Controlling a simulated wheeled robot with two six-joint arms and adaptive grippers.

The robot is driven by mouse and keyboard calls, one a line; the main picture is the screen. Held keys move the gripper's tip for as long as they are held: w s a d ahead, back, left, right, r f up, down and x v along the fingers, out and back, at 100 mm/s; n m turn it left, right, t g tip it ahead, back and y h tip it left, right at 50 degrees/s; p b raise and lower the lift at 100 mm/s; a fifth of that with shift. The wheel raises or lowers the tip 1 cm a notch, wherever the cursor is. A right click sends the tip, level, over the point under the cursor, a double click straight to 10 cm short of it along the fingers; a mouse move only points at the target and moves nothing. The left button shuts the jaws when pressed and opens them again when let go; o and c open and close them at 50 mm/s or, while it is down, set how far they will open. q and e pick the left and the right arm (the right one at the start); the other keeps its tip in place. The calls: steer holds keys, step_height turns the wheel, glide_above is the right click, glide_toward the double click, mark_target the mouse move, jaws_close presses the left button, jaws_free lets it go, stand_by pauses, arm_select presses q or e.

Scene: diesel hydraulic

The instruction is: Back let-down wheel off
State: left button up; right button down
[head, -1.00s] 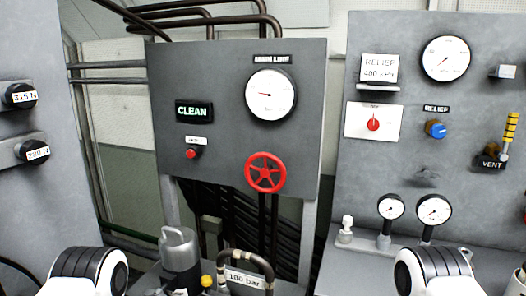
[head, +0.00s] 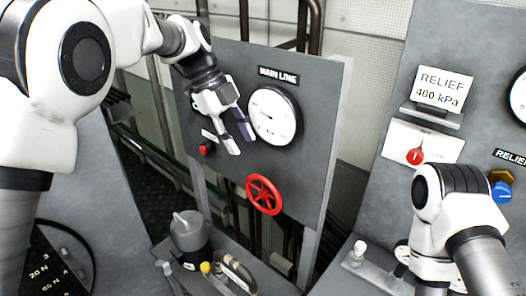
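A red spoked handwheel (head: 264,194) sits low on the grey panel (head: 322,110) below a round white gauge (head: 274,116) labelled MAIN LINE. My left gripper (head: 242,146) is in front of the panel, above and a little left of the wheel and apart from it. Its two fingers point down and are spread with a gap, and nothing is between them. The gripper overlaps the gauge's left edge and hides the panel area where the CLEAN display was. My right arm is at the lower right; its gripper does not show.
A red button (head: 207,149) is left of the gripper. The right panel carries a RELIEF 400 kPa card (head: 443,88), a red pointer dial (head: 415,156) and a blue knob (head: 502,192). A grey canister (head: 187,231) and a bent hose (head: 238,268) stand below the wheel.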

mark_target(259, 176)
arm_select(q)
steer(key=p+x, duration=0.5)
steer(key=x, duration=0.6)
steer(key=shift+s+d, duration=0.15)
steer(key=shift+f, duration=0.3)
jaws_close()
